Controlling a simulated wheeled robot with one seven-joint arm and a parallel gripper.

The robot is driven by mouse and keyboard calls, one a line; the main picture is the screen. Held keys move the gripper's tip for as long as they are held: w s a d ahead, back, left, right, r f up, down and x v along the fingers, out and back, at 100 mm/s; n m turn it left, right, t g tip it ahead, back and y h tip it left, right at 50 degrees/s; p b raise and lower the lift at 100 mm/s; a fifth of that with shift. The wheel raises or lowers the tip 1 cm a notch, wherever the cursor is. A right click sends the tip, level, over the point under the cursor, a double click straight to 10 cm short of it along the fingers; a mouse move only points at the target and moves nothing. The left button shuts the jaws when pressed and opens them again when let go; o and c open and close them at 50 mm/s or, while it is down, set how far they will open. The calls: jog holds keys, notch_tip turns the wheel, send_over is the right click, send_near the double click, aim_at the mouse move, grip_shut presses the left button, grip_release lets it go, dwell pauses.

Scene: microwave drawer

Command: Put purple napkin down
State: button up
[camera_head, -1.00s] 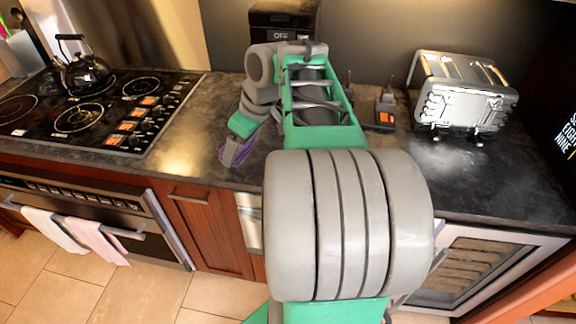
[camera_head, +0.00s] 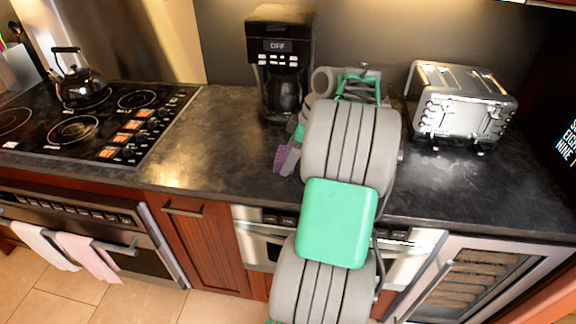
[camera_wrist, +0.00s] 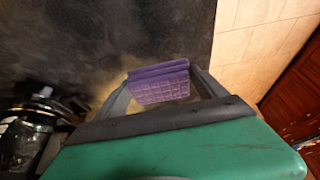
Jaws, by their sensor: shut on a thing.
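The purple napkin (camera_wrist: 160,84) is a folded, textured purple block between the two fingers of my gripper (camera_wrist: 163,86) in the wrist view. My gripper is shut on it. In the head view the purple napkin (camera_head: 287,160) shows at my gripper (camera_head: 290,155), above the dark countertop (camera_head: 225,135), near the coffee maker. My arm hides part of the gripper there. I cannot tell whether the napkin touches the counter.
A black coffee maker (camera_head: 281,60) stands behind my gripper. A silver toaster (camera_head: 462,108) is at the right. A stovetop (camera_head: 90,125) with a black kettle (camera_head: 80,85) is at the left. The counter between stovetop and gripper is clear.

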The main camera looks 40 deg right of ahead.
jog(key=f, duration=0.1)
jog(key=w+f, duration=0.1)
jog(key=f, duration=0.1)
jog(key=shift+w+d+f, duration=0.15)
jog(key=shift+d+f, duration=0.1)
jog(key=shift+f, duration=0.55)
